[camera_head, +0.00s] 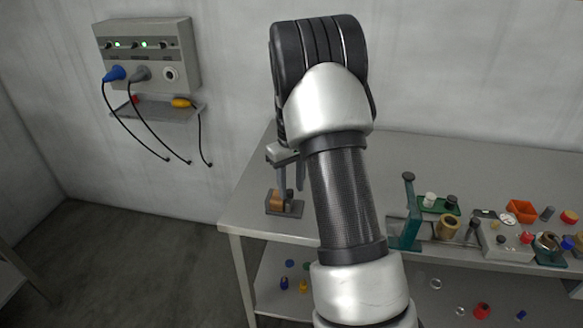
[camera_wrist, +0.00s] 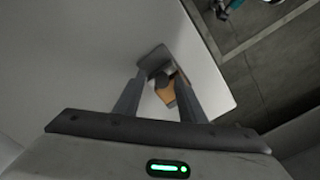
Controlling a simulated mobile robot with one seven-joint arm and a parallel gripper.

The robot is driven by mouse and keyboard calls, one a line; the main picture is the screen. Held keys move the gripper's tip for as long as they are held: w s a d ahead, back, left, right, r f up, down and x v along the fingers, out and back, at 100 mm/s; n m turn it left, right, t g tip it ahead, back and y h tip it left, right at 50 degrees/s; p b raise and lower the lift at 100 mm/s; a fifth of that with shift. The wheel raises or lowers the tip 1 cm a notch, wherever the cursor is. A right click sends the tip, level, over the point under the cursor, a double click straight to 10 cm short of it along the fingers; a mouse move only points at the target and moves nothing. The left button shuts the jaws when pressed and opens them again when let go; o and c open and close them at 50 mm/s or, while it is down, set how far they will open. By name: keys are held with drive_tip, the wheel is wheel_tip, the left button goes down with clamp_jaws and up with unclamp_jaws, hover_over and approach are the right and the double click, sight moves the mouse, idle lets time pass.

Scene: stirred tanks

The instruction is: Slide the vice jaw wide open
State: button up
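A small fixture with a dark grey base (camera_head: 294,209) and an orange-brown block (camera_head: 277,200) stands near the left end of the grey table. It looks like the vice, but it is too small to be sure. In the wrist view the orange-brown block (camera_wrist: 167,95) and a dark rounded part (camera_wrist: 162,78) show between my fingers. My gripper (camera_head: 291,187) points down at this fixture; in the wrist view my gripper (camera_wrist: 162,83) has its fingers apart. I cannot tell whether either finger touches the block. My arm hides part of the table behind.
A teal upright stand (camera_head: 408,222), a brass ring (camera_head: 449,227), an orange bin (camera_head: 521,211) and several small parts crowd the table's right side. A socket box (camera_head: 150,52) with plugged cables hangs on the wall at left. A lower shelf (camera_head: 265,290) holds small coloured parts.

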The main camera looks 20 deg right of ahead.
sight(292, 191)
wheel_tip(292, 191, up, 17)
drive_tip(key=p, duration=0.1)
idle(0.6)
drive_tip(key=s+a+r+t+p, duration=0.25)
drive_tip(key=s+a+r, duration=0.25)
drive_tip(key=s+r, duration=0.3)
drive_tip(key=s+a+r+m+t+p, duration=0.1)
drive_tip(key=s+a, duration=0.3)
drive_tip(key=s, duration=0.6)
drive_tip(key=s+a+r+m+t+p, duration=0.1)
drive_tip(key=s+a+r+t+p, duration=0.1)
drive_tip(key=s, duration=0.8)
drive_tip(key=shift+s+a+r+p, duration=0.35)
drive_tip(key=shift+a+r+p, duration=0.4)
drive_tip(key=shift+a, duration=0.35)
